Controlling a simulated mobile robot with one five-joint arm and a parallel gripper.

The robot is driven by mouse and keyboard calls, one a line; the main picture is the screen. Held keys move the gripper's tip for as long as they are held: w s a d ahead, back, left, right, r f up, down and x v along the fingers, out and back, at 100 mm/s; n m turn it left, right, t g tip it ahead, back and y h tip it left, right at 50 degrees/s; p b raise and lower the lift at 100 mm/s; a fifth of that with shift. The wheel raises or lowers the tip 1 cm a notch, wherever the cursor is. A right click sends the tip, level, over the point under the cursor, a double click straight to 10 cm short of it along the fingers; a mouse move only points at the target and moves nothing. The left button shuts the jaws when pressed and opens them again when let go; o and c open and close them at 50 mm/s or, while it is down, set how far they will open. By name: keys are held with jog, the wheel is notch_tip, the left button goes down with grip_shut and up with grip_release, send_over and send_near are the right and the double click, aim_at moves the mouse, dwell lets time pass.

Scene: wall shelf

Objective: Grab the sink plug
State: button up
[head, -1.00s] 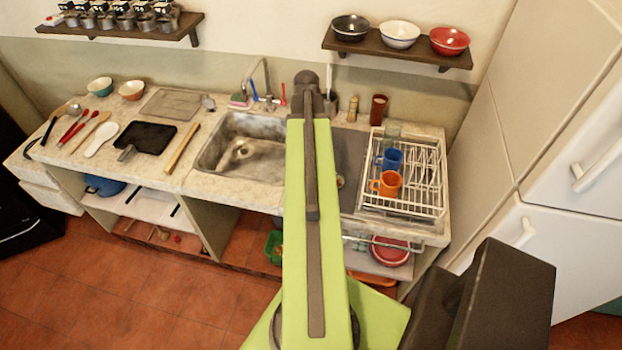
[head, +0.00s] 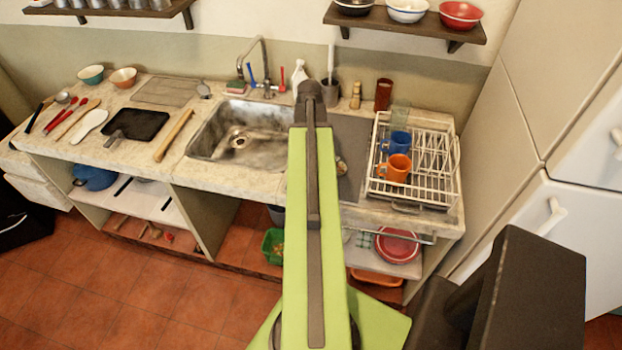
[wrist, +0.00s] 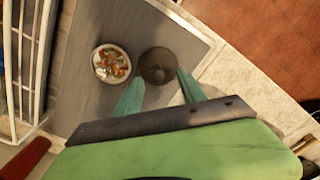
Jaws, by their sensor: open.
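In the wrist view, the dark round sink plug (wrist: 158,66) lies on the grey drainboard (wrist: 85,75). It has a small raised knob in its middle. My gripper (wrist: 158,88) is open, with its two teal fingers apart. The plug appears just beyond the fingertips, roughly between them; the right fingertip looks close to its edge, and I cannot tell whether they touch. In the head view my arm hides the gripper and most of the plug's area.
A small white dish with colourful contents (wrist: 111,63) sits just left of the plug. The dish rack (head: 415,185) with an orange mug (head: 396,168) and blue mug (head: 395,144) stands to the right in the head view. The sink basin (head: 245,135) is to the left.

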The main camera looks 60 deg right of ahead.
jog(key=f+b, duration=0.5)
jog(key=shift+s+d+f, duration=0.15)
jog(key=shift+s, duration=0.05)
jog(key=shift+r, duration=0.2)
grip_shut()
